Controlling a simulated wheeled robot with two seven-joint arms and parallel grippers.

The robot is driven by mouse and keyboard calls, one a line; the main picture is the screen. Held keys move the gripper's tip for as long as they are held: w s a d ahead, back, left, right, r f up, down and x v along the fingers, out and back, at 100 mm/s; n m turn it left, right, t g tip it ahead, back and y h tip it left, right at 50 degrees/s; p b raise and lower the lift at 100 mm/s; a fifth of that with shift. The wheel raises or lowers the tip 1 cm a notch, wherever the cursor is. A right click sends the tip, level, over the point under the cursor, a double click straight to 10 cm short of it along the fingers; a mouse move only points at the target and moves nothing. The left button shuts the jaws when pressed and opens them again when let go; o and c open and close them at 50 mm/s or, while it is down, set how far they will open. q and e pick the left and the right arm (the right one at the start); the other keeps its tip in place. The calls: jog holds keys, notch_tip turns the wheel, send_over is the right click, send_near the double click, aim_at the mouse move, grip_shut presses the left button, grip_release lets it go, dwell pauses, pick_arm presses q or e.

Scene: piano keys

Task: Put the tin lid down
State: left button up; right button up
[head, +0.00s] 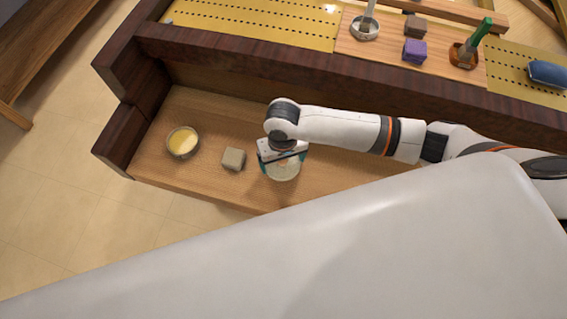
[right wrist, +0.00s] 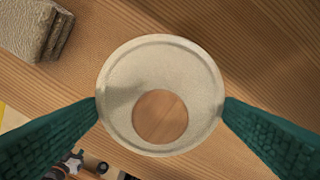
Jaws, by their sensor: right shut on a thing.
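The tin lid (right wrist: 160,62) is a round, cream-coloured disc with a raised rim and a round brown area off its middle; I cannot tell whether that is a hole or a patch. My right gripper (right wrist: 160,112) is shut on it, with a green finger at each side of the rim. In the head view the lid (head: 285,171) shows below my right gripper (head: 282,155), over the wooden shelf (head: 335,185). Whether it touches the shelf is unclear. My left gripper is not in view.
A round tin (head: 183,142) with yellow contents stands at the shelf's left. A grey-beige block (head: 233,158) lies between it and the lid. A dark wooden rail (head: 240,60) runs behind. Above it are a purple block (head: 414,50), a small metal dish (head: 364,28) and a blue item (head: 547,74).

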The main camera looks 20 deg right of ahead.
aim_at(284, 166)
jog(key=shift+s+d+f, duration=0.1)
jog(key=shift+f, duration=1.6)
jog(key=shift+f, duration=0.1)
jog(key=o, duration=0.7)
notch_tip(284, 166, up, 12)
jog(key=shift+r+p, duration=0.15)
jog(key=shift+p, duration=0.15)
jog(key=shift+s, duration=0.1)
